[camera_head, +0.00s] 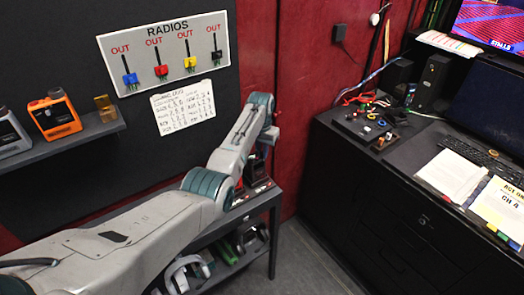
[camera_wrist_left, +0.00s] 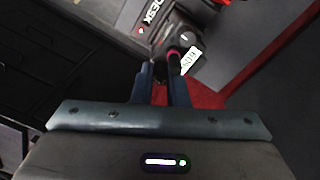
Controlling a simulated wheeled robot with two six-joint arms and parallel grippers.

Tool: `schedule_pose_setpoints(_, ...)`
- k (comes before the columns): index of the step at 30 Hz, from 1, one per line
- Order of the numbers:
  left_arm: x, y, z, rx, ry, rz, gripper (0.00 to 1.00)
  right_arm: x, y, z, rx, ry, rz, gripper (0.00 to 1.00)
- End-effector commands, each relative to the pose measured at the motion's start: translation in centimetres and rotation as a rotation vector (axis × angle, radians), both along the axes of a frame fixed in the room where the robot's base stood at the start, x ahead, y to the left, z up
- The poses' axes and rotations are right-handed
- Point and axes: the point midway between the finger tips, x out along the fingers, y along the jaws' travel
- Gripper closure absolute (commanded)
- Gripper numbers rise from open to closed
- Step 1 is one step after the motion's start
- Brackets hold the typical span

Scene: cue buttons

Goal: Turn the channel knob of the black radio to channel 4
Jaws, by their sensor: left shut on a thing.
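A black radio (camera_wrist_left: 184,33) is just beyond my left gripper's fingers in the left wrist view. A white tag with small writing (camera_wrist_left: 190,61) hangs at its near end. My left gripper (camera_wrist_left: 162,72) has its two blue-grey fingers close together at the radio's top end, shut on what appears to be the knob. The knob is mostly hidden between the fingers, so its channel setting is not readable. In the head view my left arm reaches to the shelf and hides the gripper and most of the radio. My right gripper is not in view.
A RADIOS board (camera_head: 166,53) with coloured tags and a paper list (camera_head: 183,106) hang on the dark wall. A desk at right holds a keyboard and a paper reading "CH 4" (camera_head: 501,208).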

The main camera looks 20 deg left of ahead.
Motion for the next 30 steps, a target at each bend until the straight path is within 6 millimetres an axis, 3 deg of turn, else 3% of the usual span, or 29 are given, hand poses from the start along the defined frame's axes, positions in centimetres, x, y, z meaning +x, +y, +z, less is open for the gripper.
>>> schedule_pose_setpoints(30,0.09,-0.02,0.07,0.000,-0.001,-0.863,1.00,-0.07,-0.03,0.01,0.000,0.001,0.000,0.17)
